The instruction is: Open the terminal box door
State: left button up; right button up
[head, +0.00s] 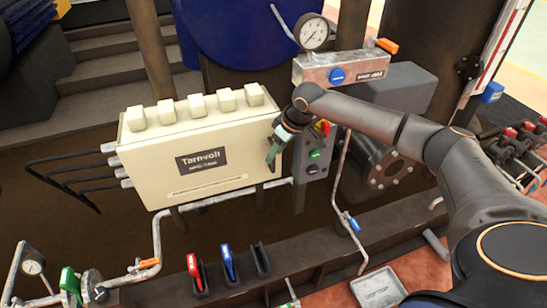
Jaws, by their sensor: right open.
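The terminal box (160,184) is a cream box with a dark "Tarnvolt" label on its front, left of centre in the head view. Its front looks flat and closed, with no visible gap. My right gripper (272,157) is at the right edge of the box front, with its fingers pointing down and open. The fingers hide part of that edge, and I cannot tell whether they touch the box or straddle a handle there. My left gripper is not in view.
A grey control station (313,165) with coloured buttons stands just right of the box, behind my right gripper. A pressure gauge (314,33) and a valve block (340,67) are above it. A pipe (215,199) runs under the box. Red (194,268) and blue (227,262) handled tools stand in front.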

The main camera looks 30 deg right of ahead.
jog(key=shift+x, duration=1.1)
grip_shut()
dwell(0.7)
